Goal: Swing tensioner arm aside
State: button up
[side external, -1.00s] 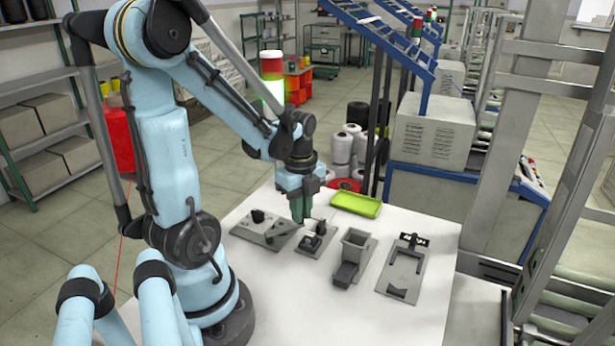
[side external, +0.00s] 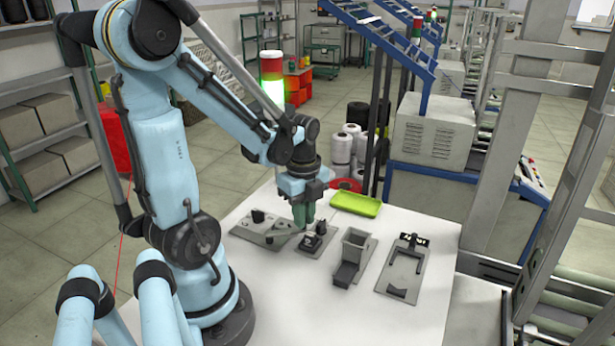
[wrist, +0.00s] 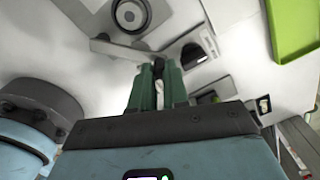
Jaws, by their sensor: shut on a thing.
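The tensioner arm is a flat grey lever (side external: 284,234) over the left base plate (side external: 248,231). In the wrist view the lever (wrist: 115,48) runs left from my fingertips, past a round dark-ringed part (wrist: 130,14). My gripper (side external: 303,224) has green fingers and points down at the lever's right end. In the wrist view the fingers (wrist: 158,72) are close together on that end, with a pale post between them. The exact contact is partly hidden by the fingers.
A small fixture with dark parts (side external: 318,240) stands close right of my gripper. A green tray (side external: 357,203) lies behind. The front of the white table is clear.

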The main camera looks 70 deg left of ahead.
jog(key=o, duration=0.6)
jog(key=shift+s, duration=0.1)
jog(key=shift+r, duration=3.5)
jog(key=w+d+n+t, duration=0.2)
jog(key=d+n, duration=0.2)
jog(key=w+d+r+n+t, duration=0.1)
jog(key=d+n+t, duration=0.1)
jog(key=d+n, duration=0.2)
jog(key=w+d+r+n+t, duration=0.1)
jog(key=w+d+n+t, duration=0.1)
jog(key=d+n, duration=0.2)
jog(key=shift+w+d+n, duration=0.2)
jog(key=shift+w+n, duration=0.15)
jog(key=shift+n, duration=0.35)
jog(key=shift+w+d+r+n+t, duration=0.15)
jog(key=shift+d+r+n+t, duration=0.1)
jog(key=shift+d+n+t, duration=0.45)
